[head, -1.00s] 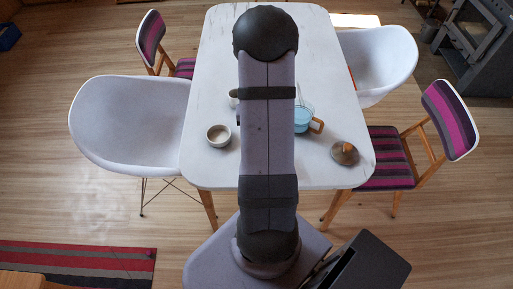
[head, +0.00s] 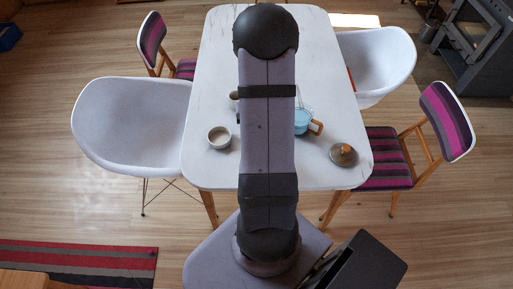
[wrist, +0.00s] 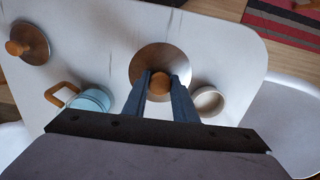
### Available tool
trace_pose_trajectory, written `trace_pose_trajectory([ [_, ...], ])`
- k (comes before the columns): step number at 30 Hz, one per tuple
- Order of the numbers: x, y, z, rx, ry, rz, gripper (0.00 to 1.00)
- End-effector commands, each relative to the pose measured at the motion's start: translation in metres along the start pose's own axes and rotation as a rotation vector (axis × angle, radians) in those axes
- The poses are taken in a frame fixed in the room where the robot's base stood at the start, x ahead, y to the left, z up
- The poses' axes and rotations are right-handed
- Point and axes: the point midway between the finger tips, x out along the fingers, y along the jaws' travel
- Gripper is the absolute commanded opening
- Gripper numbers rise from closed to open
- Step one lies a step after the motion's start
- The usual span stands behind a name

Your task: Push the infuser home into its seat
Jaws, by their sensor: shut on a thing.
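My gripper (wrist: 158,82) is shut on the wooden knob (wrist: 158,83) of a round metal disc in the wrist view. I take this disc to be the infuser (wrist: 157,57); its underside is hidden, so I cannot tell whether it hangs free or rests in a seat. A light-blue pot with a wooden handle (wrist: 90,101) stands left of my gripper, its lower part hidden by the gripper body. The pot also shows in the head view (head: 301,121), right of my arm. There, my arm hides the gripper and the infuser.
A similar metal lid with a wooden knob (wrist: 28,42) lies on the white table; it also shows in the head view (head: 343,155). A pale cup (wrist: 207,100) stands right of my gripper. Chairs surround the table (head: 215,172). The table's near end is mostly clear.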

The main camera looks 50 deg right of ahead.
Motion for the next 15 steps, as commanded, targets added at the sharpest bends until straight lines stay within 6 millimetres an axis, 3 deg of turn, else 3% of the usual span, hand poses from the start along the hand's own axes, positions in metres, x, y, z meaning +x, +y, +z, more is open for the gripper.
trace_pose_trajectory([
  [15, -0.0071, 0.0, -0.0002, 0.0, 0.001, 0.0, 0.0],
])
